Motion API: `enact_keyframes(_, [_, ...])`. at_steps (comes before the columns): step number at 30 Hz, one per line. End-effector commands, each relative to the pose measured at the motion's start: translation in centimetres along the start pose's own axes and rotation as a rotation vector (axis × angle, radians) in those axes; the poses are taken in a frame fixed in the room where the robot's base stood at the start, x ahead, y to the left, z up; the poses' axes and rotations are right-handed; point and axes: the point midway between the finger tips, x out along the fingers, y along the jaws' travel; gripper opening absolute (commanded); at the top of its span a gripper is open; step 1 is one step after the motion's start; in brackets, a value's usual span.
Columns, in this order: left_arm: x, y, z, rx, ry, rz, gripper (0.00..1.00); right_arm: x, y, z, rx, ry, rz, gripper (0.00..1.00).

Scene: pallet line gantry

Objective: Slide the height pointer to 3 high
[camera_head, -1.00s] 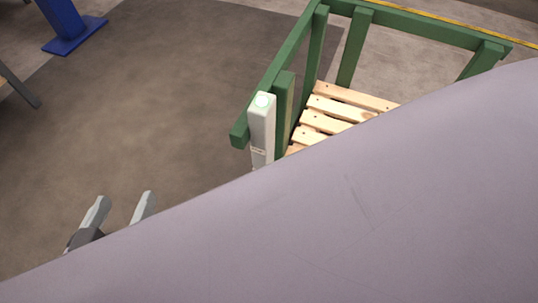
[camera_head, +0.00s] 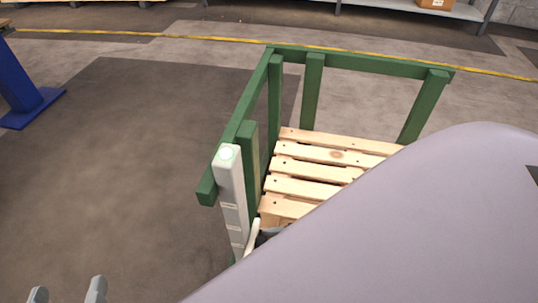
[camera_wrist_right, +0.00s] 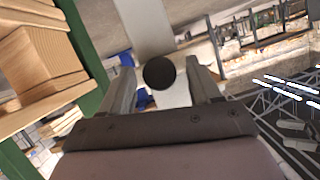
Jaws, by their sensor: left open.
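A white post (camera_head: 231,200) with a pale green light on top and line marks down its face stands at the near corner of a green frame. Its lower end is hidden behind my own arm. In the right wrist view a round black knob (camera_wrist_right: 160,73) sits in front of a pale upright strip (camera_wrist_right: 147,28). My right gripper (camera_wrist_right: 162,88) has its fingers apart on either side of the knob, with gaps showing. In the head view it is mostly hidden by my arm. My left gripper (camera_head: 67,292) is open and empty at the bottom left. I cannot make out the pointer's height mark.
The green frame (camera_head: 360,62) stands around a wooden slatted pallet (camera_head: 325,170). A blue stand (camera_head: 20,85) is at the left. A shelf (camera_head: 410,8) with a carton is at the back. The dark floor left of the post is clear.

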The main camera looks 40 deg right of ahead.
Motion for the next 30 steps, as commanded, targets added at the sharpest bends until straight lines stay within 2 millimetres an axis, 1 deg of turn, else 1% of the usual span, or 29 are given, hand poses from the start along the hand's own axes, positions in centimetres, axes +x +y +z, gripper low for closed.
enact_keyframes(1, [0.0,0.0,0.0,0.0,0.0,0.0,0.81,0.0,0.0,0.0,0.0,0.0,0.0,0.47])
enact_keyframes(2, [0.0,0.0,0.0,0.0,0.0,0.0,0.81,0.0,0.0,0.0,0.0,0.0,0.0,0.37])
enact_keyframes(3, [0.0,0.0,0.0,0.0,0.0,0.0,0.81,0.0,0.0,0.0,0.0,0.0,0.0,0.24])
enact_keyframes(5, [0.0,0.0,0.0,0.0,0.001,0.001,0.81,0.0,0.0,0.0,0.0,0.0,0.0,0.04])
enact_keyframes(6, [0.0,0.0,0.0,0.0,0.0,0.001,0.81,0.0,0.0,0.0,0.0,0.0,0.0,0.0])
enact_keyframes(10, [-0.1,0.1,-0.2,-0.002,0.0,0.002,0.81,-0.1,0.0,-0.2,0.0,0.0,0.0,0.0])
enact_keyframes(13, [0.0,0.2,-0.5,-0.027,-0.017,0.012,0.81,-0.5,-0.2,-0.9,-0.001,0.0,0.0,0.0])
enact_keyframes(15, [0.6,0.5,-0.3,-0.069,-0.049,0.023,0.81,-0.8,-0.4,-1.8,-0.002,-0.001,-0.001,0.0])
enact_keyframes(24, [1.8,2.0,-0.8,-0.224,-0.149,0.086,0.81,-2.3,-1.1,-5.2,-0.001,-0.002,-0.001,0.0])
enact_keyframes(27, [1.9,2.4,-0.9,-0.255,-0.181,0.095,0.81,-2.8,-1.4,-6.3,-0.001,-0.002,-0.001,0.0])
enact_keyframes(30, [1.7,2.2,-1.1,-0.255,-0.205,0.085,0.81,-3.2,-1.6,-7.4,-0.002,-0.003,-0.001,0.0])
